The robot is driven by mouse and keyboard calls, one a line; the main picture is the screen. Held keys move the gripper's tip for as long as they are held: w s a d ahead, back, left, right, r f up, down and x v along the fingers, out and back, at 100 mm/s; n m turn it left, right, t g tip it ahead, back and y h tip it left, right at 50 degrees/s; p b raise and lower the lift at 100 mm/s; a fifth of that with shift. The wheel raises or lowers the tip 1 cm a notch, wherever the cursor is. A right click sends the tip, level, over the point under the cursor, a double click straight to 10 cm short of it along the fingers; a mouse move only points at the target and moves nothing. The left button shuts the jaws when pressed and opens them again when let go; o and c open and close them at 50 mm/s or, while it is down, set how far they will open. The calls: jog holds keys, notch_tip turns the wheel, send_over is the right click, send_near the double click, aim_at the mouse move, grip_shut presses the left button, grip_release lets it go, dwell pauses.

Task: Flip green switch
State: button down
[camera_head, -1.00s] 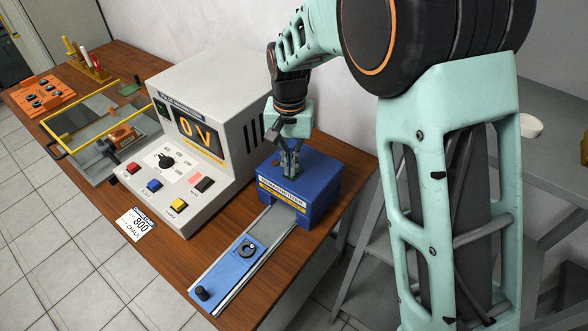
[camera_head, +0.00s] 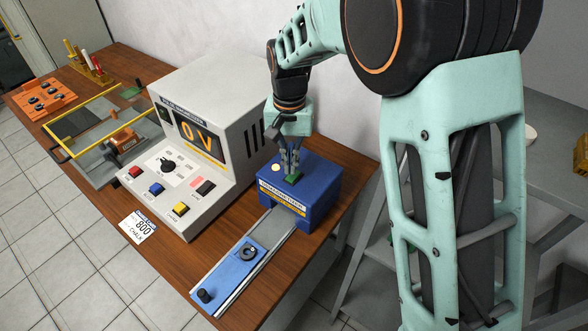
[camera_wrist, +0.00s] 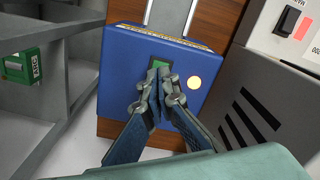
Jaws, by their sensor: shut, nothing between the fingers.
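The green switch (camera_head: 294,178) is on top of the blue demagnetizer box (camera_head: 325,190). It also shows in the wrist view (camera_wrist: 158,63), partly hidden by the fingers. My gripper (camera_head: 289,170) is shut and empty, pointing down at the switch; its fingertips (camera_wrist: 164,76) are at or against the switch's near edge, and I cannot tell if they press on it. A round lamp (camera_head: 276,167) beside the switch glows pale yellow, also in the wrist view (camera_wrist: 194,83).
The grey pulse magnetizer (camera_head: 215,95) with its 0 V display and coloured buttons stands left of the box. A rail with a blue sliding carriage (camera_head: 235,270) runs from the box toward the front. A green box (camera_wrist: 27,67) sits on a shelf beside the table.

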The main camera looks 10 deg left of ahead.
aim_at(290, 178)
jog(key=shift+r+p, duration=1.25)
jog(key=shift+r, duration=0.85)
jog(key=shift+a, duration=0.1)
